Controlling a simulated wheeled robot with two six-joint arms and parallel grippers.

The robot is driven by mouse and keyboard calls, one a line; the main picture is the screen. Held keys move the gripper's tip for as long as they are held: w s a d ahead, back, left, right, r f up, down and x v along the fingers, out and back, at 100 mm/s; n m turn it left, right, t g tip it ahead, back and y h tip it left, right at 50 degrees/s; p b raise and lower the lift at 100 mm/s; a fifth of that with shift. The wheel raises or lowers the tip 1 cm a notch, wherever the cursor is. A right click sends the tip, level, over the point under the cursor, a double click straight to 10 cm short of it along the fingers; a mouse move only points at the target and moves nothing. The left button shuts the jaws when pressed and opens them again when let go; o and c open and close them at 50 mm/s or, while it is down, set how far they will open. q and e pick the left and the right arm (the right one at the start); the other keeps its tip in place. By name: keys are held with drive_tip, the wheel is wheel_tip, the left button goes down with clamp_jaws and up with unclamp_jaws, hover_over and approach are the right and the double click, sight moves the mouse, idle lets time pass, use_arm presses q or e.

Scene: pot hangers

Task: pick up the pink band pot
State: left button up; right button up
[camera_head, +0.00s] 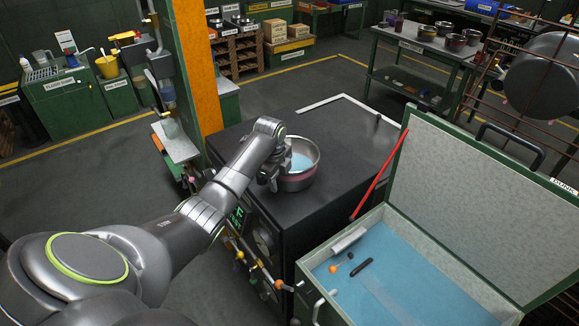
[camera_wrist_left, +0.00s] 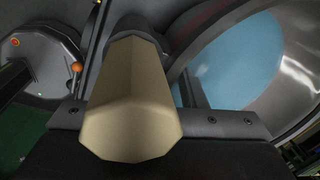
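The pink band pot (camera_head: 297,183) is a round metal pot with a pinkish band round its side and light blue inside. It stands upright on the dark top of a black cabinet in the head view. My left gripper (camera_head: 268,176) is at the pot's left side, close against its wall. In the left wrist view the pot's shiny rim and blue inside (camera_wrist_left: 228,65) fill the right side. A tan blunt piece (camera_wrist_left: 130,110) covers the middle of that view and hides the fingertips. I cannot tell whether the fingers are closed. My right gripper is not in view.
The black cabinet top (camera_head: 345,135) has free room right of and behind the pot. An open green box (camera_head: 400,285) with a blue floor and raised lid stands at right front. An orange post (camera_head: 196,65) rises behind the arm. A table with pots (camera_head: 415,65) stands farther back.

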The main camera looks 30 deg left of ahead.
use_arm(q)
clamp_jaws()
idle(1.2)
drive_tip(key=shift+w+r, duration=0.15)
drive_tip(key=shift+w, duration=0.05)
